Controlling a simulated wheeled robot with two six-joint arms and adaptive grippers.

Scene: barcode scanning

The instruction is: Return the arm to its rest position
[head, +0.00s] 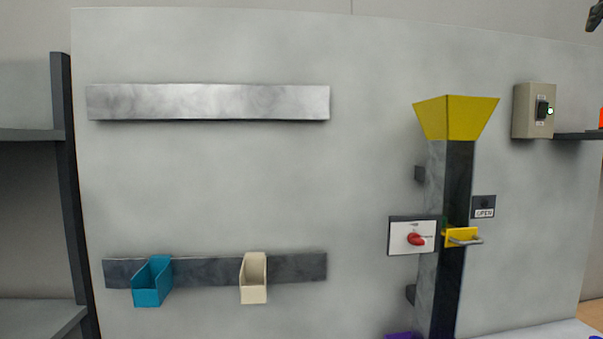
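My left gripper and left arm are not in the head view. A small dark piece at the top right corner looks like the tip of my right gripper (595,16). It is cut off by the picture edge, and I cannot tell whether it is open or shut. It is apart from the things on the wall panel.
A grey panel (370,160) carries a bare upper rail (210,102), a lower rail (208,270) with teal (153,283) and cream (254,278) bins, a yellow-funnelled column (459,200), a red switch (416,239) and a control box (534,111). Dark shelving (73,190) stands left.

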